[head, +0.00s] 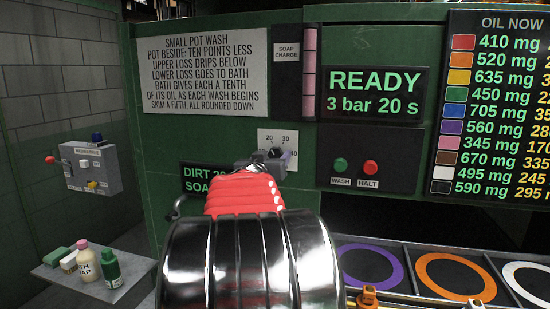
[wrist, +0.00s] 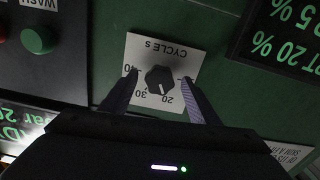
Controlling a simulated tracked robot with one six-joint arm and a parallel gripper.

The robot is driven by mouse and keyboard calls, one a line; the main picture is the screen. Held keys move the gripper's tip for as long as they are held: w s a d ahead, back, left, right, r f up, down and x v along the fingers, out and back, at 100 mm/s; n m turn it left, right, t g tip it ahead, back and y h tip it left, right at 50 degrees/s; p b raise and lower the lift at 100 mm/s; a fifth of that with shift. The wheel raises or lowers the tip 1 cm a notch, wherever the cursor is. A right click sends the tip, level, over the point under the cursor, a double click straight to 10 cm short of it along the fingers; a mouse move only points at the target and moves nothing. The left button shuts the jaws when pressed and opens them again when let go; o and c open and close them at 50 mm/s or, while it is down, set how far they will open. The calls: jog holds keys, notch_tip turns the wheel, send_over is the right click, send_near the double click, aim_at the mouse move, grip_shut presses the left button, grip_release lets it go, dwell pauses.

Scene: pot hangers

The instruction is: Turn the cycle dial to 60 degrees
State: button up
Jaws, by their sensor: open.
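The cycle dial (wrist: 160,79) is a small dark knob on a white plate (wrist: 140,48) marked "CYCLE S", with 20, 30 and 40 readable. The wrist view shows it upside down. A small pale mark on the knob appears to face the 20. My gripper (wrist: 160,77) is open, with one finger on each side of the knob. Gaps show between fingers and knob; I cannot tell its depth from the panel. In the head view, my gripper (head: 270,160) is in front of the plate (head: 278,137) and hides much of the dial.
A green wash button (head: 340,164) and a red halt button (head: 371,167) are to the right of the dial. A dirt and soap display (head: 195,178) is at lower left. A grey shelf (head: 125,290) with bottles stands further left. Coloured rings (head: 455,278) lie below right.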

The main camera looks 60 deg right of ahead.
jog(key=shift+s+a, duration=0.2)
jog(key=shift+a, duration=1.05)
jog(key=shift+s+a, duration=0.2)
jog(key=shift+a, duration=1)
jog(key=shift+a, duration=0.1)
jog(key=s+a, duration=0.2)
jog(key=a, duration=0.9)
jog(key=shift+a, duration=0.35)
jog(key=shift+w, duration=0.1)
